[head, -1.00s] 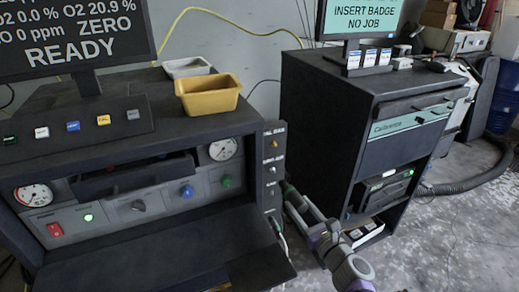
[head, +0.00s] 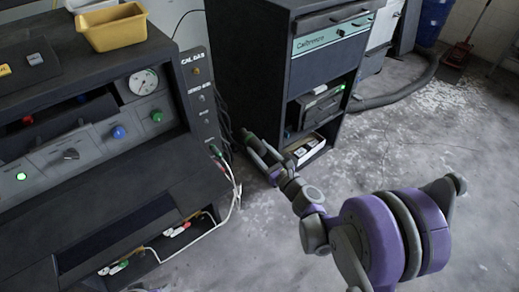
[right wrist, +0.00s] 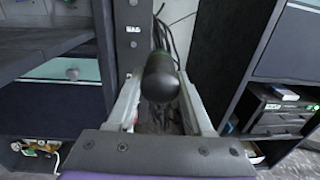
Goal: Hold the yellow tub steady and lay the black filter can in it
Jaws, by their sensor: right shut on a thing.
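The yellow tub (head: 114,34) sits on top of the dark bench console at the upper left of the head view, upright. Its inside is only partly in view. My right gripper (head: 258,152) is in front of the gap between the console and the dark cabinet, well to the right of the tub and lower. In the right wrist view, its fingers (right wrist: 158,100) are shut on the black filter can (right wrist: 160,78), which shows as a dark rounded end between them. The can is small and dark in the head view (head: 247,137). My left gripper is out of view.
A grey tray (head: 92,5) stands behind the tub. The console (head: 60,105) has gauges, knobs and an open lower shelf with cables. The dark cabinet (head: 250,60) stands close to its right. Bare floor (head: 410,150) lies to the right.

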